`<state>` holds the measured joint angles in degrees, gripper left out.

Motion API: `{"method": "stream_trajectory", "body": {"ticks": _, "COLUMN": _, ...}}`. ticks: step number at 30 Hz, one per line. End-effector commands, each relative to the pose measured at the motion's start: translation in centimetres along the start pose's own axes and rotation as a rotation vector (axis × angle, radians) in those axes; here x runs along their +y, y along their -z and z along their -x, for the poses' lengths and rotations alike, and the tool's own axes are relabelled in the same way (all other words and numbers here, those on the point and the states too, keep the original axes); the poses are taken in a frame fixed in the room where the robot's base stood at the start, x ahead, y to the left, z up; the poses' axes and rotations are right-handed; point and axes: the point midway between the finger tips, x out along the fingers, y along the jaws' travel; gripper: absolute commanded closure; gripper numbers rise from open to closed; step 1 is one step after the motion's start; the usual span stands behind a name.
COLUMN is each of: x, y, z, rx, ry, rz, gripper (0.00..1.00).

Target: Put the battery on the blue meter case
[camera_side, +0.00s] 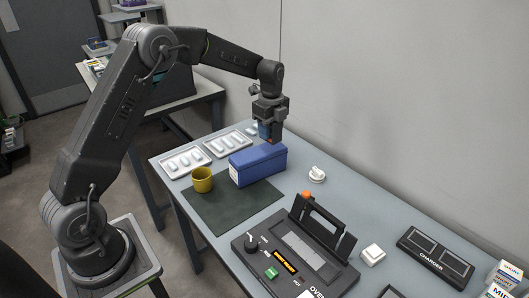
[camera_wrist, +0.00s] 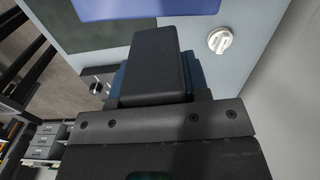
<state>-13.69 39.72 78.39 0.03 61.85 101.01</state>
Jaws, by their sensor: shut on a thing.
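The blue meter case (camera_side: 258,164) is a long box lying on the dark mat's back part. Its blue side also shows at the top edge of the wrist view (camera_wrist: 150,8). In the wrist view, my gripper's dark finger (camera_wrist: 158,62) hides most of the battery (camera_wrist: 188,70).
A yellow mug (camera_side: 202,180) stands left of the case on the dark mat (camera_side: 225,210). White trays (camera_side: 185,162) lie behind it. A white round item (camera_side: 317,174) is to the right. A black oven unit (camera_side: 295,260) with an open lid stands in front.

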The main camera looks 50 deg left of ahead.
Motion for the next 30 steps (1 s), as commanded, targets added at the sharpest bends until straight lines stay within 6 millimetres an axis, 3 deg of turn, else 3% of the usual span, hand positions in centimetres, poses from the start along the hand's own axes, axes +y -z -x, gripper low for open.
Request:
{"method": "stream_trajectory", "body": {"ticks": 1, "x": 1.1, "y": -2.6, "z": 1.1, "rx": -0.001, "ry": 0.005, "rz": 0.005, "gripper": 0.91}}
{"method": "stream_trajectory", "body": {"ticks": 6, "x": 4.8, "y": -8.7, "z": 3.3, "rx": -0.001, "ry": 0.004, "rz": -0.018, "gripper": 0.91}}
{"method": "stream_trajectory", "body": {"ticks": 9, "x": 6.7, "y": -11.0, "z": 4.2, "rx": -0.001, "ry": 0.003, "rz": -0.028, "gripper": 0.91}}
{"method": "stream_trajectory", "body": {"ticks": 13, "x": 8.2, "y": -12.7, "z": 4.8, "rx": -0.001, "ry": 0.002, "rz": -0.04, "gripper": 0.91}}
{"method": "stream_trajectory", "body": {"ticks": 17, "x": 8.2, "y": -12.6, "z": 4.5, "rx": 0.0, "ry": 0.0, "rz": -0.049, "gripper": 0.91}}
{"method": "stream_trajectory", "body": {"ticks": 30, "x": 2.3, "y": -5.9, "z": -0.9, "rx": 0.0, "ry": 0.0, "rz": -0.05, "gripper": 0.91}}
